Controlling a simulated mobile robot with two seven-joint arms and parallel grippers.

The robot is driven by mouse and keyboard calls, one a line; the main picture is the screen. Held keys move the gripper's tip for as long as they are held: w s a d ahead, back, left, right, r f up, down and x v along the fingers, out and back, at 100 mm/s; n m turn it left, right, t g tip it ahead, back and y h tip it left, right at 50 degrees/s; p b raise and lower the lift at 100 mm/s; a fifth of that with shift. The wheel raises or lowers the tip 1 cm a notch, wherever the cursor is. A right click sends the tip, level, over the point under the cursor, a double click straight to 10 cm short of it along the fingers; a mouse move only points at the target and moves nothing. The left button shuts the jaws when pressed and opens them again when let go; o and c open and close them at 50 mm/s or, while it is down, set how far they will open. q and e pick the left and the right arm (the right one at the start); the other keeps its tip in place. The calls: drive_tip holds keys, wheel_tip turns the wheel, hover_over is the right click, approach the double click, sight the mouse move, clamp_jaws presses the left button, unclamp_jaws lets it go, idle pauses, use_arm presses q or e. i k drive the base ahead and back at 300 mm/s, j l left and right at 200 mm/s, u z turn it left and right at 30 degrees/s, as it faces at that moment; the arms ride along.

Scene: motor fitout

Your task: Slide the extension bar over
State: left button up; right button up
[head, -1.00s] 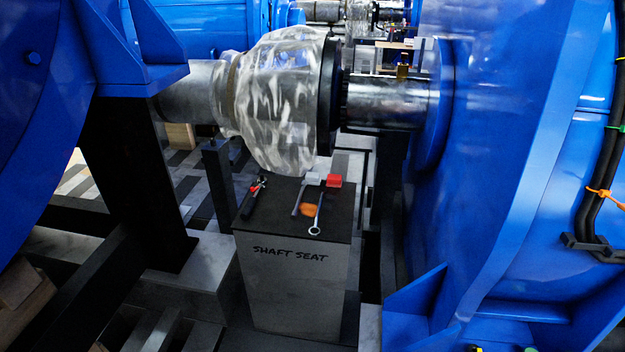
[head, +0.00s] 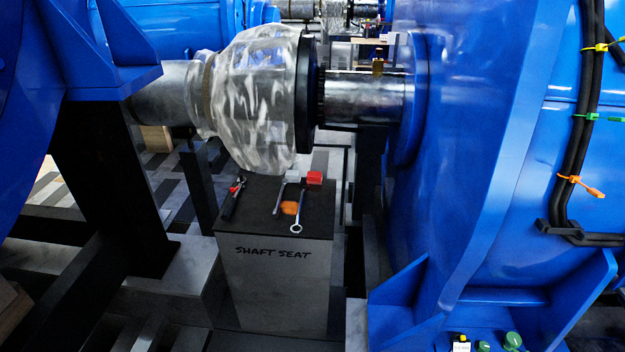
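I cannot tell which item, if any, is the extension bar. Several small tools lie on the dark top of a block lettered SHAFT SEAT (head: 275,285). A black-handled tool with red parts (head: 232,199) lies at the left of the top. A slim silver tool with a pale grey head (head: 286,187) lies in the middle, beside a red block (head: 314,178). An orange item (head: 290,208) lies near a ring-ended spanner (head: 298,218) towards the front edge. Neither of my grippers is in view.
A metal shaft (head: 362,98) with a clear-wrapped coupling (head: 255,105) runs above the block's back. A large blue housing (head: 490,150) fills the right, with cables (head: 577,140) on it. Small bottles (head: 513,340) stand at bottom right. Dark beams (head: 105,185) stand at left.

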sight(283, 185)
drive_tip(key=i+j+z, duration=0.15)
drive_tip(key=i+j, duration=0.2)
drive_tip(key=i+j+z, duration=0.15)
drive_tip(key=i+j, duration=0.2)
drive_tip(key=i+j+z, duration=0.15)
drive_tip(key=i+j, duration=0.2)
drive_tip(key=i+j+z, duration=0.15)
drive_tip(key=i+j, duration=0.15)
drive_tip(key=j, duration=0.2)
drive_tip(key=i+j+z, duration=0.15)
drive_tip(key=j, duration=0.3)
drive_tip(key=i, duration=0.1)
